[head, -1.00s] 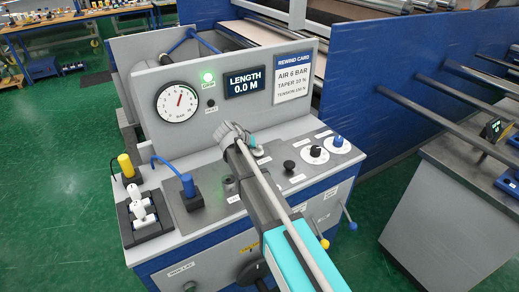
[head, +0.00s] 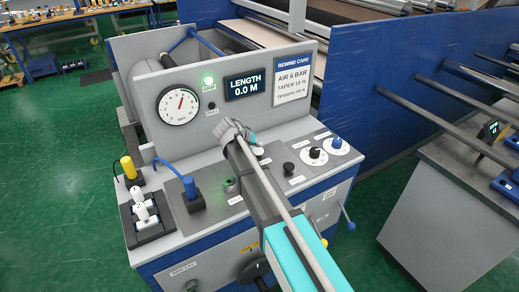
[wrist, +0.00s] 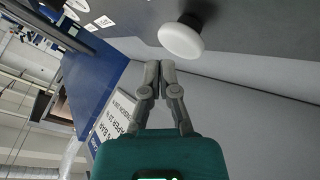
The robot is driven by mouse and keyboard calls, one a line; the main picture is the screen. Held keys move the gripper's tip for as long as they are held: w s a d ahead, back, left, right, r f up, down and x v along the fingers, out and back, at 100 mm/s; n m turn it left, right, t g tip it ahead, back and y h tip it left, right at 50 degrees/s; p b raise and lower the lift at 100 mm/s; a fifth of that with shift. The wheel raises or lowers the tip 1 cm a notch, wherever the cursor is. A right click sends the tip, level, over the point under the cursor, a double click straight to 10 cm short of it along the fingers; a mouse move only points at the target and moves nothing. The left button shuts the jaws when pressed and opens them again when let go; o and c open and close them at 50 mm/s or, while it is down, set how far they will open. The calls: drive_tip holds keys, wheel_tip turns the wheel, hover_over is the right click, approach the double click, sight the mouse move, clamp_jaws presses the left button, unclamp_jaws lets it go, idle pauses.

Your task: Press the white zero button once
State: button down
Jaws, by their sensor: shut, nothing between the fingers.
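In the wrist view, the white button (wrist: 181,41) is a round white cap on a black stem, standing out from the grey console panel. The closed fingertips of my gripper (wrist: 160,66) are just below and left of the cap in that picture, close to it; a small gap seems to show. In the head view my gripper (head: 233,131) is over the middle of the console (head: 172,246), fingers together and empty. I cannot make out the white button clearly there, behind my gripper and arm. The length display (head: 245,84) reads 0.0 M.
A pressure gauge (head: 179,105) and a lit green lamp (head: 208,81) are on the upright panel.

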sight(260, 152)
drive_tip(key=shift+r, duration=0.15)
drive_tip(key=shift+r+p, duration=2.4)
drive_tip(key=shift+p, duration=0.15)
drive_tip(key=shift+s+d+f, duration=0.15)
drive_tip(key=shift+s+d, duration=0.15)
drive_tip(key=shift+d, duration=0.15)
drive_tip(key=s+d+f+g, duration=0.1)
drive_tip(key=s+d, duration=0.3)
drive_tip(key=d, duration=0.1)
drive_tip(key=s+d+f+g+y, duration=0.1)
drive_tip(key=s+d, duration=0.2)
drive_tip(key=d, duration=0.2)
drive_tip(key=s+d+f+g+y, duration=0.1)
drive_tip(key=s+d+f+g, duration=0.1)
drive_tip(key=s+d, duration=0.2)
drive_tip(key=shift+s+d, duration=0.3)
drive_tip(key=shift+d, duration=0.3)
drive_tip(key=s+d+g+y, duration=0.1)
drive_tip(key=s+d+y, duration=0.1)
drive_tip(key=s, duration=0.4)
drive_tip(key=s+d+f+g+y, duration=0.1)
drive_tip(key=s+d+y, duration=0.1)
drive_tip(key=s+d, duration=0.3)
drive_tip(key=shift+s+d+f+g, duration=0.2)
drive_tip(key=shift+s+d+g, duration=0.1)
drive_tip(key=shift+s, duration=0.85)
